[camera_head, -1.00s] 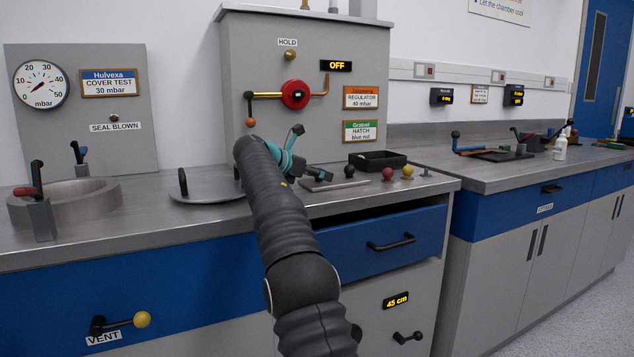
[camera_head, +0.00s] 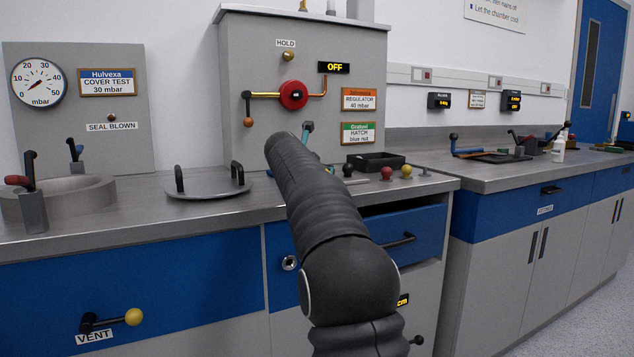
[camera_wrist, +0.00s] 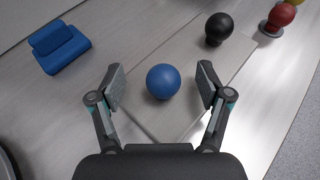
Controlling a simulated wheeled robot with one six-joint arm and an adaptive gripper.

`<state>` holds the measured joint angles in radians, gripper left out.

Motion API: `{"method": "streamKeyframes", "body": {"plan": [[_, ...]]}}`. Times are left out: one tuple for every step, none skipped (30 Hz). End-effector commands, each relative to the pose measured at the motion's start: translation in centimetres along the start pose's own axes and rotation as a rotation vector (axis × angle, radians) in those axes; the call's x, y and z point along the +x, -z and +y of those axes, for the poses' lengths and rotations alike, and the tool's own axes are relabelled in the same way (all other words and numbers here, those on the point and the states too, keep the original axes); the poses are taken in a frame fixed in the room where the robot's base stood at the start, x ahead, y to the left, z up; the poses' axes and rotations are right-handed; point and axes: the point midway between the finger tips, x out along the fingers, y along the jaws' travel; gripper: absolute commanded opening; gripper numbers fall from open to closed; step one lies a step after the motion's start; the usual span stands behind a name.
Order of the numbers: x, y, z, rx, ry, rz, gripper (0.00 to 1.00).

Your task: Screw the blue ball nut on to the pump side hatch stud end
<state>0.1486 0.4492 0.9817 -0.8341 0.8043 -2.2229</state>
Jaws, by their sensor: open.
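The blue ball nut (camera_wrist: 163,81) sits on a flat grey plate (camera_wrist: 215,70) in the wrist view. My gripper (camera_wrist: 162,73) is open, with one finger to the left of the ball and one to the right. Gaps show on both sides, so neither finger appears to touch it. In the head view the ball is hidden behind my arm, and only a bit of teal on my gripper shows. I cannot pick out the pump side hatch stud end in either view.
A black ball (camera_wrist: 219,27) and a red ball (camera_wrist: 281,15) stand near the blue one; a yellow ball (camera_head: 406,171) is beside them. A blue block (camera_wrist: 60,46) lies at the left. A black tray (camera_head: 376,161) and a handled lid (camera_head: 208,187) rest on the bench.

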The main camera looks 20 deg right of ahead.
Motion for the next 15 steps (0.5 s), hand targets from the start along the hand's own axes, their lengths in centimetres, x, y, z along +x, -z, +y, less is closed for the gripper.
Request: {"method": "streamKeyframes", "body": {"plan": [[-0.02, 0.0, -0.05, -0.003, -0.008, 0.001, 0.77], [-0.01, 0.01, -0.04, -0.006, -0.013, 0.001, 0.77], [-0.02, -0.06, -0.05, -0.01, -0.02, 0.0, 0.77], [-0.04, -0.15, -0.1, -0.013, -0.028, 0.001, 0.77], [-0.08, -0.25, -0.16, -0.017, -0.04, 0.001, 0.77], [-0.17, -0.38, -0.24, -0.026, -0.061, 0.002, 0.77], [-0.22, -0.42, -0.27, -0.034, -0.08, 0.002, 0.77], [-0.28, -0.48, -0.29, -0.041, -0.1, 0.001, 0.77], [-0.33, -0.74, -0.3, -0.053, -0.126, 0.003, 0.77], [-0.33, -0.74, -0.33, -0.062, -0.145, 0.003, 0.77], [-0.33, -0.66, -0.31, -0.068, -0.163, 0.004, 0.77], [-0.26, -0.48, -0.28, -0.077, -0.187, 0.003, 0.77], [-0.19, -0.38, -0.26, -0.084, -0.203, 0.004, 0.77], [-0.17, -0.32, -0.24, -0.089, -0.217, 0.004, 0.77], [-0.14, -0.24, -0.23, -0.096, -0.232, 0.003, 0.77]]}}
